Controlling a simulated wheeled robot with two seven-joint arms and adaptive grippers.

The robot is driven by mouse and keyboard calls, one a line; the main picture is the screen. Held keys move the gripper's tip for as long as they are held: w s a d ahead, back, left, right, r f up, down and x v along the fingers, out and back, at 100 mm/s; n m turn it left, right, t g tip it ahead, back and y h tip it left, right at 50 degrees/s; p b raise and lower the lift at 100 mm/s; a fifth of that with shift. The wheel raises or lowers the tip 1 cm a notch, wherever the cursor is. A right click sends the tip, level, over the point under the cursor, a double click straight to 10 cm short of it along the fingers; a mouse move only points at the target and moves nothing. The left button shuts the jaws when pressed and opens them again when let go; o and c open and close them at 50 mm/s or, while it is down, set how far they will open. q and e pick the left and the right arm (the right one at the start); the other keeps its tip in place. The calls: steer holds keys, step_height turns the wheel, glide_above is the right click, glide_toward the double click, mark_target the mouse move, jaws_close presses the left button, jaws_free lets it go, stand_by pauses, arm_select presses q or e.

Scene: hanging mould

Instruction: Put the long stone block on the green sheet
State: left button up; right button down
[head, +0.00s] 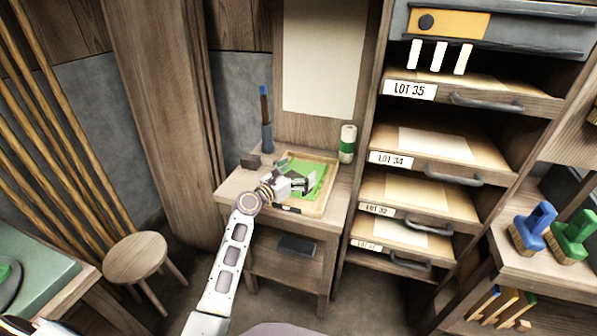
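The green sheet (323,172) lies inside a shallow wooden tray (325,206) on a small wooden table. My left gripper (305,184) reaches over the tray's left side and covers part of the sheet. Its fingers are small here, and I cannot tell whether they are open or shut. A dark grey block (250,161) sits on the table's back left corner, apart from the gripper. A longer dark block (296,246) lies on the shelf below. I cannot tell for sure which of them is the long stone block. My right gripper is not in view.
A blue-handled tool (265,118) stands behind the tray, and a green and white can (347,143) stands at its back right. A drawer cabinet (425,155) rises on the right. A round stool (135,256) stands at left. Blue and green brushes sit far right.

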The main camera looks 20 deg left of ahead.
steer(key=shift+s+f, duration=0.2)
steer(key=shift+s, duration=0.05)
arm_select(q)
steer(key=shift+r, duration=0.1)
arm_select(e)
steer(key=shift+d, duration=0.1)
